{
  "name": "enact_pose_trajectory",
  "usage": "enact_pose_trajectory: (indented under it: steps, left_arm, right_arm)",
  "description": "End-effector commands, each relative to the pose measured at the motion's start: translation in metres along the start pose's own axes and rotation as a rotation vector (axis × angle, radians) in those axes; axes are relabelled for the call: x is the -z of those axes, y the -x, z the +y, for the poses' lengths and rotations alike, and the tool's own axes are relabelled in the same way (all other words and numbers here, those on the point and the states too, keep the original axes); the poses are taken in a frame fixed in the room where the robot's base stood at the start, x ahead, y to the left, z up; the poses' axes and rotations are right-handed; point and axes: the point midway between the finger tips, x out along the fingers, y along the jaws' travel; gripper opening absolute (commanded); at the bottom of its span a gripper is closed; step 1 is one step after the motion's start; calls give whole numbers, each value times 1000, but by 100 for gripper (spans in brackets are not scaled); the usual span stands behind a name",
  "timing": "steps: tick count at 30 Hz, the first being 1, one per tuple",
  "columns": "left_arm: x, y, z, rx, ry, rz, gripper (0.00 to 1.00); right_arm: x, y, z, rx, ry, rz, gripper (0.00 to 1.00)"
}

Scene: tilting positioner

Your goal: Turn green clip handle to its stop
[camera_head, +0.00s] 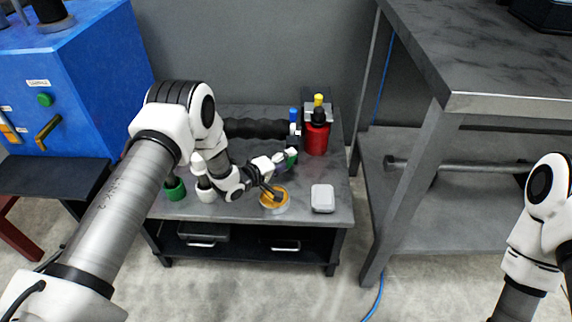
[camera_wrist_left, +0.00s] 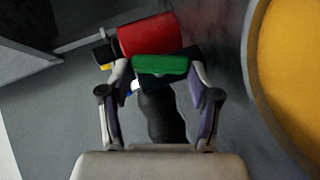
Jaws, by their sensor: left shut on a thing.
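The green clip handle (camera_head: 291,157) is at the right end of my left arm's reach, on the table near the red cylinder. In the left wrist view the green handle (camera_wrist_left: 160,65) lies crosswise between the fingertips. My left gripper (camera_head: 286,160) is shut on it; its fingertips also show in the left wrist view (camera_wrist_left: 158,70). The clip's body and stop are too small or hidden to make out. My right arm is at the right edge; its gripper is out of view.
A red cylinder (camera_head: 316,138) stands just behind the handle. A round orange-filled dish (camera_head: 268,204) and a light grey box (camera_head: 323,198) are at the table's front. A black ribbed object (camera_head: 255,128) lies behind my arm. A blue cabinet (camera_head: 85,75) is at left.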

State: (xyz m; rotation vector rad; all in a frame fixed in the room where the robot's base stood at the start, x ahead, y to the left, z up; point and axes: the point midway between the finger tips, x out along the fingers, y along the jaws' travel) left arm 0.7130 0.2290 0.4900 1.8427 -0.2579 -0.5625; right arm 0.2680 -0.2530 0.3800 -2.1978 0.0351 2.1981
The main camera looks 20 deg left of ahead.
Motion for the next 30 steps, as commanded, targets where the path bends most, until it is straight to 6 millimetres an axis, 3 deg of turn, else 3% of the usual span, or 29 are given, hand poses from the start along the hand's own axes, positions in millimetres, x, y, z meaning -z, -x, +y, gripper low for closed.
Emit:
enact_pose_trajectory:
  steps: [9, 29, 30]
  left_arm:
    - [-1, -1, -8, -128, 132, 1, 28]
    - [0, 0, -6, -171, 175, 2, 28]
    - [0, 0, -6, -171, 175, 2, 76]
  right_arm:
    - [0, -23, 0, 0, 0, 0, 40]
    - [0, -27, 0, 0, 0, 0, 40]
    - [0, -27, 0, 0, 0, 0, 40]
